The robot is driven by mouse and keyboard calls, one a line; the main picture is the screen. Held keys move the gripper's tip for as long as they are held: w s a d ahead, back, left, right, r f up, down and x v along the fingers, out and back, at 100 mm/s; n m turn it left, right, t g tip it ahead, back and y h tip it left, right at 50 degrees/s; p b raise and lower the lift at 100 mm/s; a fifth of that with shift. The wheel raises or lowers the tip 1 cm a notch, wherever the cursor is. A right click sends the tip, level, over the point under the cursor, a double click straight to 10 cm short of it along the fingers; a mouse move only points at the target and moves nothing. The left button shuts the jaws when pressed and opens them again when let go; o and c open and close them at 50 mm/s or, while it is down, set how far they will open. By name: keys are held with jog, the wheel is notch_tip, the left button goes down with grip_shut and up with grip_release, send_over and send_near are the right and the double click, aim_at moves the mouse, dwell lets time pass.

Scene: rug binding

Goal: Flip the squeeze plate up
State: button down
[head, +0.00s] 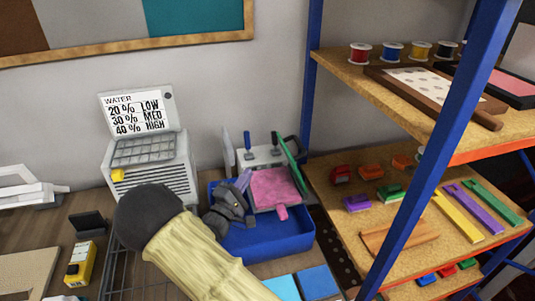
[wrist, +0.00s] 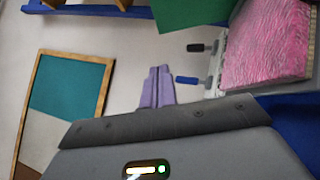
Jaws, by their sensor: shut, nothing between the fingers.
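My gripper (head: 243,179) has slim purple fingers, closed together and empty, just left of a pink textured pad (head: 272,186). The fingers also show in the wrist view (wrist: 158,88), pointing toward the wall and clear of the pad (wrist: 265,45). The pad sits on a pale base over a blue tray (head: 270,244), with a pink tab hanging at its front. A green plate (head: 292,165) stands tilted along the pad's right side; its edge shows in the wrist view (wrist: 198,14). I cannot tell for certain which part is the squeeze plate. My wrist hides the tray's left part.
A grey unit (head: 150,165) with a water-percentage sign stands left of the tray. Behind the pad is a pale panel with a blue and a black handle (head: 247,138). A blue-posted shelf (head: 400,200) with spools and colored pieces stands close on the right.

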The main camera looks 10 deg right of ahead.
jog(key=s+d+p+x, duration=0.2)
jog(key=p+x, duration=0.2)
jog(key=x, duration=0.8)
jog(key=shift+w+d+r+p, duration=0.25)
jog(key=shift+r+p, duration=0.05)
jog(key=shift+r, duration=0.2)
jog(key=shift+w+a, duration=0.1)
